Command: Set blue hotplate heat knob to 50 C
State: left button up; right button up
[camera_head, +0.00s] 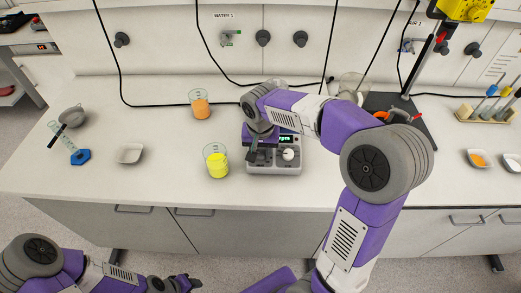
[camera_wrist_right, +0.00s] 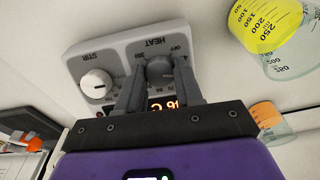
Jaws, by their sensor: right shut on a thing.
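The hotplate (camera_head: 275,168) stands on the bench; its casing looks grey in both views. In the right wrist view its panel (camera_wrist_right: 118,52) shows upside down, with a white STIR knob (camera_wrist_right: 96,84) and a grey HEAT knob (camera_wrist_right: 160,70). My right gripper (camera_wrist_right: 160,82) is shut on the HEAT knob, one finger on each side. An orange-lit display (camera_wrist_right: 163,104) shows between the fingers, partly covered, and I cannot read its full value. In the head view my right gripper (camera_head: 254,147) hides the HEAT knob.
A beaker of yellow liquid (camera_head: 217,164) stands just left of the hotplate, and one of orange liquid (camera_head: 200,106) stands behind it. A stand with a dark base (camera_head: 405,103) is at right. A white dish (camera_head: 130,154) and blue hexagonal piece (camera_head: 80,157) lie farther left.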

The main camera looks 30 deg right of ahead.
aim_at(261, 157)
dwell(0.4)
jog(key=o, duration=1)
jog(key=shift+o, duration=0.2)
jog(key=shift+r, duration=0.1)
jog(key=r, duration=0.2)
jog(key=r+p, duration=0.1)
jog(key=r, duration=0.2)
jog(key=s+r+p, duration=0.1)
jog(key=r, duration=0.1)
jog(key=shift+a+r, duration=0.2)
jog(key=shift+a, duration=0.05)
